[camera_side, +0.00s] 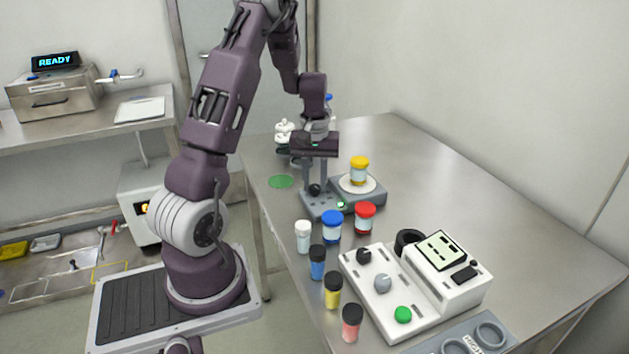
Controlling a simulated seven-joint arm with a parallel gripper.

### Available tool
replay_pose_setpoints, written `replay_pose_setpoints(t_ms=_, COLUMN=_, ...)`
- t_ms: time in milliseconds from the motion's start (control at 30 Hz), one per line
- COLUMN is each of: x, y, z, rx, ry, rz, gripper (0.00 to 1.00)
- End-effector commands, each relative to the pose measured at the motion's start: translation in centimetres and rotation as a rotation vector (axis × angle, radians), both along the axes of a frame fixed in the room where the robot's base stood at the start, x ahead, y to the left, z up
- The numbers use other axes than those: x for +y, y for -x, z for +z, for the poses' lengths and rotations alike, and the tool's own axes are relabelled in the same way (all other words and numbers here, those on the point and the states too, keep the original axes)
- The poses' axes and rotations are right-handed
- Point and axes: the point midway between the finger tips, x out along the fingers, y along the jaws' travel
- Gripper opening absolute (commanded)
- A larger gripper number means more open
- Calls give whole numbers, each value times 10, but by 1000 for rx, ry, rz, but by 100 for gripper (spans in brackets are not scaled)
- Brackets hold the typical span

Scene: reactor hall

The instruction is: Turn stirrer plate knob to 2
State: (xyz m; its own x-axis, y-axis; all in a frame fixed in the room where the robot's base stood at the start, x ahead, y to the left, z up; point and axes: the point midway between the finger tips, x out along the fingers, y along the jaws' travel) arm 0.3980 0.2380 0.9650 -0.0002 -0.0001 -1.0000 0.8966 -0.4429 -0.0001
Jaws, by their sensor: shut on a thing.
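The stirrer plate (374,199) is a grey unit on the bench with a pale round top. A yellow-capped jar (359,170) stands on that top. The plate's lower control front (322,208) faces left and carries a dark knob (315,189) and a small lit green display (341,205). My gripper (315,187) points straight down over this control front. Its two fingers stand either side of the knob and are shut on it. The knob's pointer and the digits on the display are too small to read.
Blue-capped (332,226) and red-capped (364,217) jars stand just in front of the plate. Several small capped vials line the bench's near left edge. A white control box (415,285) is nearer the camera. A green disc (281,182) lies left of my gripper. The bench's right side is clear.

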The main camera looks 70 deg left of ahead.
Motion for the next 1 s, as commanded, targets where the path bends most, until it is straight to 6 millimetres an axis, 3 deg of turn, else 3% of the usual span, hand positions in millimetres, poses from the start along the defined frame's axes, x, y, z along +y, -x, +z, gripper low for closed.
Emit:
replay_pose_setpoints(t_ms=400, x=0, y=-1, z=1, rx=-2, ry=-1, rz=-141, gripper=0)
replay_pose_setpoints(t_ms=900, x=0, y=-1, z=1, rx=-2, ry=-1, rz=-152, gripper=0)
replay_pose_setpoints(t_ms=933, x=0, y=-1, z=1, rx=-2, ry=-1, rz=-152, gripper=32)
replay_pose_setpoints(t_ms=1000, x=0, y=-1, z=1, rx=-2, ry=-1, rz=-152, gripper=46)
